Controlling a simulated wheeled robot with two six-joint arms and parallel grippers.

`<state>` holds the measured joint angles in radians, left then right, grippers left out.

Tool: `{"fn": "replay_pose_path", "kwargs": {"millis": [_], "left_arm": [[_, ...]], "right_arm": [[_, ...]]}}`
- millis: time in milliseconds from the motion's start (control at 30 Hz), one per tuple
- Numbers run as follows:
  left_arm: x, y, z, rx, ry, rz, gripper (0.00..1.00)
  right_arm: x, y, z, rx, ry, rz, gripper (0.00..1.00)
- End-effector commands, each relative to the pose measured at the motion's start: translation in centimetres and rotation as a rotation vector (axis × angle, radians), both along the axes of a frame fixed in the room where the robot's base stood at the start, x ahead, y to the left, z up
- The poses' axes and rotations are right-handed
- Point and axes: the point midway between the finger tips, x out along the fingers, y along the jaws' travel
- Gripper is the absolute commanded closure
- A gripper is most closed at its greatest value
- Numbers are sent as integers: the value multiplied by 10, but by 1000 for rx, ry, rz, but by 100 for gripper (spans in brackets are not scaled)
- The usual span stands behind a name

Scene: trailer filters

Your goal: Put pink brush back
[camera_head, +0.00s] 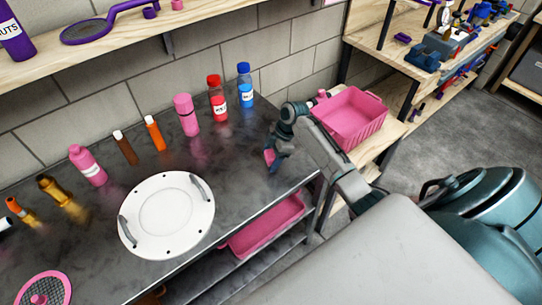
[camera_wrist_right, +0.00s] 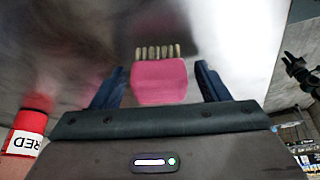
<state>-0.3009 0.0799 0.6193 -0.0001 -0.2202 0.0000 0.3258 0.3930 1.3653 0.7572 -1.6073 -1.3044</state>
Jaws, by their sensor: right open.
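The pink brush (camera_wrist_right: 160,84) is in the right wrist view, with a row of pale bristles at its far end. It lies between the two blue fingers of my right gripper (camera_wrist_right: 160,68), which are open with a narrow gap on each side. In the head view, my right gripper (camera_head: 272,158) is low at the right end of the grey worktop (camera_head: 235,180). A little pink of the brush shows beside its fingers there, and the rest is hidden. My left gripper does not show in the head view.
A red bottle (camera_head: 217,98), a blue bottle (camera_head: 245,85) and a pink bottle (camera_head: 186,114) stand behind the gripper. A white round plate (camera_head: 166,217) lies left. A pink crate (camera_head: 350,116) stands right, and a pink tray (camera_head: 265,225) sits below the worktop.

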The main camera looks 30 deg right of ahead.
Motion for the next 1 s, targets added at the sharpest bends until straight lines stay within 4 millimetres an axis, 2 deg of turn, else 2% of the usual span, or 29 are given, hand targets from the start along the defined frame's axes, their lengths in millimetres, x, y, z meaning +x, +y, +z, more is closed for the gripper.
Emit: {"fn": "replay_pose_path", "kwargs": {"millis": [167, 267, 700, 833, 1000], "left_arm": [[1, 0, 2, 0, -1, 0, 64], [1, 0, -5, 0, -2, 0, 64], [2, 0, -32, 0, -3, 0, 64], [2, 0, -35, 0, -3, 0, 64], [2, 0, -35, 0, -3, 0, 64]], "right_arm": [[0, -1, 5, 0, -1, 1, 31], [-1, -6, 13, -2, -4, -1, 31], [-11, -38, 94, -4, -2, 1, 31], [-13, -42, 108, -2, -2, 0, 31], [-14, -44, 114, 0, 0, 0, 31]]}}
